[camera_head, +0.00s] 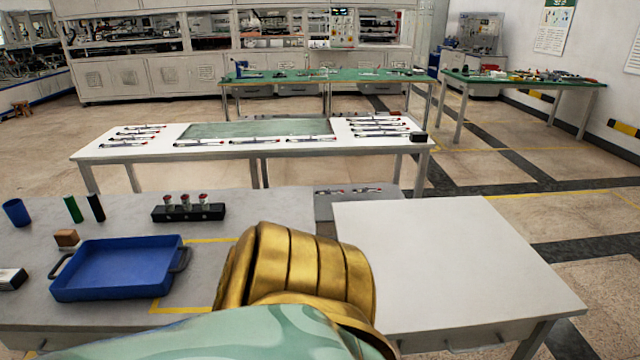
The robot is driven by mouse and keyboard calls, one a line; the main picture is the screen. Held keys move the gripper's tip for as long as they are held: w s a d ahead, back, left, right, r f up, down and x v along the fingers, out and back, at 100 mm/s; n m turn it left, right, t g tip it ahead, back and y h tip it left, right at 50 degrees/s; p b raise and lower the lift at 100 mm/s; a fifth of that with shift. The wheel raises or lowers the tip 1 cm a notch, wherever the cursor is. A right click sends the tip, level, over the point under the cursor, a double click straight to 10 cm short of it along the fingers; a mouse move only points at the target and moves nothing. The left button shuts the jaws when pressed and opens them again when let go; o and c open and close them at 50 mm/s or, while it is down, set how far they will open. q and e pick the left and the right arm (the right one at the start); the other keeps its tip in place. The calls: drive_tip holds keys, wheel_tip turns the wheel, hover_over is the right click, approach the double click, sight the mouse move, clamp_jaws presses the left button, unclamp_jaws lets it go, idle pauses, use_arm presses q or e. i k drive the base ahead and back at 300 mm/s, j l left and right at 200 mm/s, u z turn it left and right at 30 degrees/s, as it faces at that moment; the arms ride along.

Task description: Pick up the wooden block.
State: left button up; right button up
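The wooden block (67,238) is a small brown block on the left part of the grey table (225,262). It sits just behind the back left corner of a blue tray (117,268), outside the tray. Neither of my grippers shows in the head view. A gold and green part of my own body fills the bottom middle and hides some of the table there.
Behind the block stand a blue cup (16,212), a green cylinder (73,209) and a black cylinder (96,207). A black rack (188,212) holds several vials. A black-and-white box (11,279) lies left of the tray. The white table (450,265) at right is bare.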

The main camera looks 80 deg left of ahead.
sight(67, 239)
drive_tip(key=j+u, duration=0.1)
drive_tip(key=u, duration=3.9)
drive_tip(key=k+l, duration=0.05)
